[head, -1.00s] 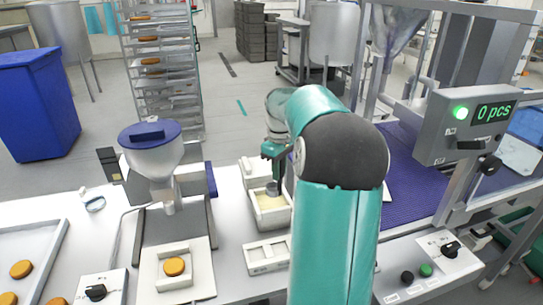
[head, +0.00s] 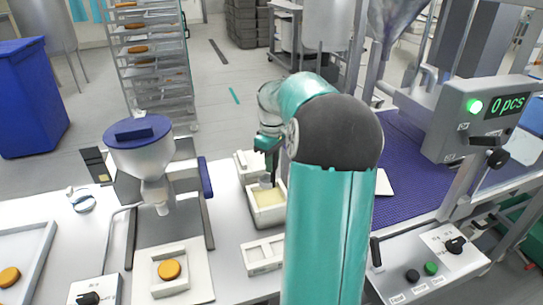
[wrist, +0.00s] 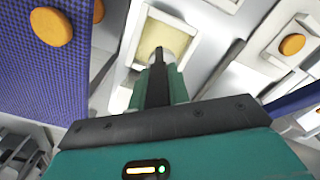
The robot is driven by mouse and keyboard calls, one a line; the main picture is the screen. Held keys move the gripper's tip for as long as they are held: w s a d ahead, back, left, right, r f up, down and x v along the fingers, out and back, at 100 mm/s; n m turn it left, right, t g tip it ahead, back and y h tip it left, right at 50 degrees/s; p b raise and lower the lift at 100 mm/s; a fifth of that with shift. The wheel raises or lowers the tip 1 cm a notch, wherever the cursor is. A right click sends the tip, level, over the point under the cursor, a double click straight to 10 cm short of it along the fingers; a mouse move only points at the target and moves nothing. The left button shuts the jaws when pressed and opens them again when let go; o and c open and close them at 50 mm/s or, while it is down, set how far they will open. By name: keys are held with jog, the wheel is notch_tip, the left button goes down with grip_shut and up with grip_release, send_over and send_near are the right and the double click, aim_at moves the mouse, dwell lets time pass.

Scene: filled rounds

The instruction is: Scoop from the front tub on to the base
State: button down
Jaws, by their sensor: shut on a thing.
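My gripper (head: 267,148) is shut on the dark handle of a small scoop and points down over the front tub. The scoop's grey cup (head: 266,182) is at the back part of the tub's opening; I cannot tell if it touches the filling. The front tub (head: 283,216) is cream, square and holds pale yellow filling. It also shows in the wrist view (wrist: 126,62), with the scoop (wrist: 157,90) in front of it. The base, an orange-brown round (head: 169,269), lies bare in a white square holder (head: 183,291); it also shows in the wrist view (wrist: 292,44).
Another pale tub (head: 246,163) stands behind the front tub. An empty two-part white tray (head: 262,258) lies in front. A hopper (head: 145,160) stands behind the holder. The purple belt (head: 400,165) is at the right. Another round (wrist: 50,27) lies on it.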

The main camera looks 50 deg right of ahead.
aim_at(272, 186)
jog(key=shift+w+f, duration=0.1)
jog(key=shift+f, duration=4.6)
jog(key=shift+r, duration=4.35)
